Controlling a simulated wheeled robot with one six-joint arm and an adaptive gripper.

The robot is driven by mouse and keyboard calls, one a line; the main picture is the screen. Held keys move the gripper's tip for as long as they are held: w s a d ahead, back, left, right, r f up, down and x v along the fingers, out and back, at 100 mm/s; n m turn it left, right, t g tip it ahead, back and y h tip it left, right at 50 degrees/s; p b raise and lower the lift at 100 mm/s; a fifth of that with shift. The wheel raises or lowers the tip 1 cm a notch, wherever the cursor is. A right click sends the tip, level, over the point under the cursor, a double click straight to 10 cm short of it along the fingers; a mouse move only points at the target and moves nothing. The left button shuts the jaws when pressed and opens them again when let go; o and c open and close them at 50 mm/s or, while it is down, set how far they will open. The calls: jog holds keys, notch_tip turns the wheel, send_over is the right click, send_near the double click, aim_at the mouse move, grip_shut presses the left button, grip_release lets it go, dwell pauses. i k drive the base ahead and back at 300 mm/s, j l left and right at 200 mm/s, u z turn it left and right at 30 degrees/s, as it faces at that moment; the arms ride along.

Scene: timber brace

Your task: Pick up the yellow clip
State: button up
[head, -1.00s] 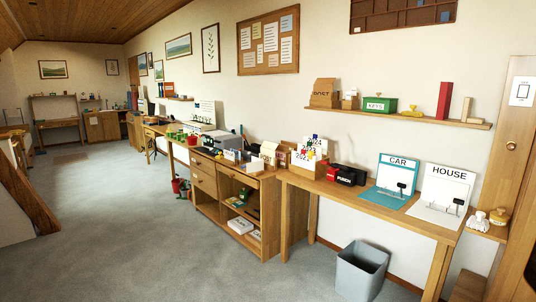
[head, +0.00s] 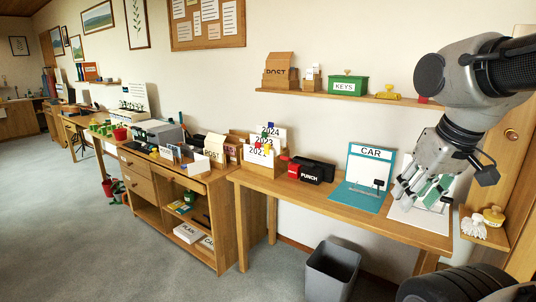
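Small coloured clips sit on the file box of year cards (head: 259,158) on the wooden desk. My gripper (head: 418,195) is at the right, in front of the white HOUSE board, well to the right of the file box. Its fingers point down and look apart, with nothing seen between them. The gripper hides most of the HOUSE board.
A black and red punch (head: 311,170) and the teal CAR board (head: 362,196) stand on the desk between the file box and my gripper. A shelf (head: 340,98) above holds a green KEYS box (head: 348,85) and a yellow object (head: 388,96). A grey bin (head: 332,272) stands below.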

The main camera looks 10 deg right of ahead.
aim_at(267, 146)
jog(key=i+j+z, duration=0.2)
jog(key=i+j, duration=0.15)
jog(key=i, duration=0.15)
jog(key=i+j+z, duration=0.15)
jog(key=i+j, duration=0.3)
jog(key=i+j+z, duration=0.2)
jog(key=i+j, duration=0.25)
jog(key=i+j+z, duration=0.15)
jog(key=i+j, duration=0.3)
jog(key=j, duration=0.15)
jog(key=i+j+z, duration=0.2)
jog(key=i+j, duration=0.15)
jog(key=j, duration=0.2)
